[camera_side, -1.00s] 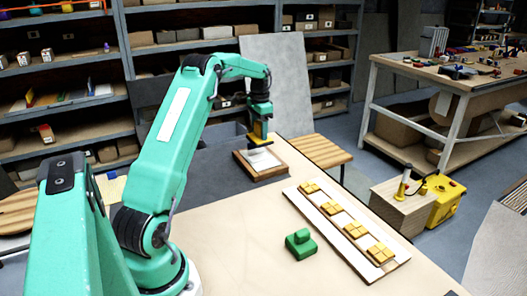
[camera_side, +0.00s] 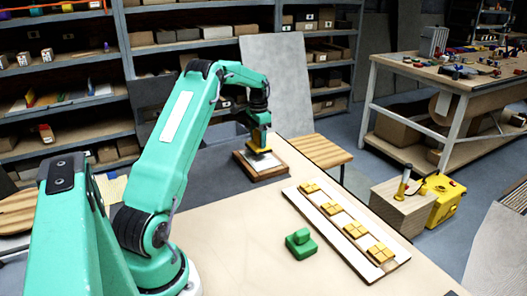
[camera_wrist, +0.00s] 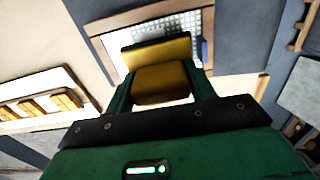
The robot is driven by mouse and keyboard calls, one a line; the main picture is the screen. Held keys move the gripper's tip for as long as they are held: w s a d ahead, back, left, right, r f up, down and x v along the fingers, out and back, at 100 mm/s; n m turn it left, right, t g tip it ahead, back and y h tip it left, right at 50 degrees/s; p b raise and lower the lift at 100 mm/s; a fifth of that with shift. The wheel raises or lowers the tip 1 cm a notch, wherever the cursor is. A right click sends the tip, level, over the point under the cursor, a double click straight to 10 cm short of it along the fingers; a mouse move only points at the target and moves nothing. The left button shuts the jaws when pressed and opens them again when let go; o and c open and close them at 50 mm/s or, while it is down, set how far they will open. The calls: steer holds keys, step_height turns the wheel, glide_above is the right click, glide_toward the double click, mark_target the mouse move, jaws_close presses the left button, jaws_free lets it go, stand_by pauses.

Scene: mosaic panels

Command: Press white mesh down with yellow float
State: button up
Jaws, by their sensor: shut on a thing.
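My gripper (camera_side: 259,137) is shut on the yellow float (camera_side: 260,151), which is low over the wooden-framed panel (camera_side: 270,177) in the side view. In the wrist view, my gripper (camera_wrist: 160,85) has one finger on each side of the float's yellow handle block (camera_wrist: 162,82). The float's flat plate lies beyond it. The white mesh (camera_wrist: 172,27) shows as a grid inside the frame (camera_wrist: 118,19), partly hidden by the float. I cannot tell whether the float touches the mesh.
A white board (camera_side: 334,229) with several yellow tiles lies right of the panel. A green block with a knob (camera_side: 301,244) stands near it on the table. A slatted wooden piece (camera_side: 320,151) is behind the panel. The beige tabletop in front is mostly clear.

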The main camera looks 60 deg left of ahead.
mark_target(258, 131)
steer(key=shift+f, duration=1.1)
steer(key=shift+f, duration=0.6)
stand_by(1.3)
steer(key=shift+r, duration=0.15)
steer(key=shift+r, duration=3.4)
steer(key=shift+d, duration=0.15)
